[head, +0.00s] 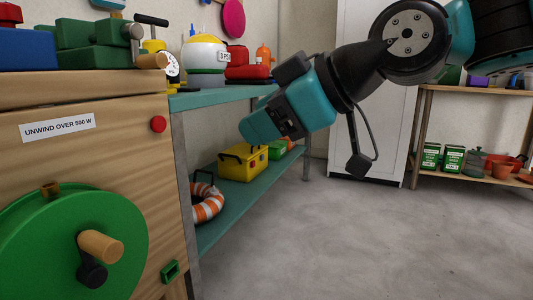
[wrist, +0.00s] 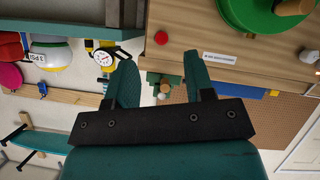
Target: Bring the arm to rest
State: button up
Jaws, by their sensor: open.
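My arm (head: 345,80) reaches in from the upper right in the head view, bent and held in the air. Its teal end with my gripper (head: 258,123) points left and down, in front of the teal shelf unit. In the wrist view my gripper (wrist: 159,72) shows two teal fingers spread apart with nothing between them. The wooden cabinet (wrist: 225,75) lies beyond the fingers, apart from them.
The cabinet with a green crank wheel (head: 75,240) stands at the left. The shelf (head: 225,98) holds a gauge and a white-and-yellow device; below are a yellow toolbox (head: 243,162) and a striped ring (head: 207,203). Grey floor (head: 370,240) is clear at the lower right.

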jog(key=s+d+f+m+g+h+p, duration=0.3)
jog(key=s+d+m+p, duration=0.2)
jog(key=s+d, duration=0.3)
jog(key=s+d+f+m+g+h+p, duration=0.3)
jog(key=s+d+m+h+p, duration=0.15)
jog(key=s+d, duration=0.35)
notch_tip(320, 180, up, 36)
jog(key=p, duration=3.7)
jog(key=shift+r+y, duration=0.2)
jog(key=shift+y, duration=0.15)
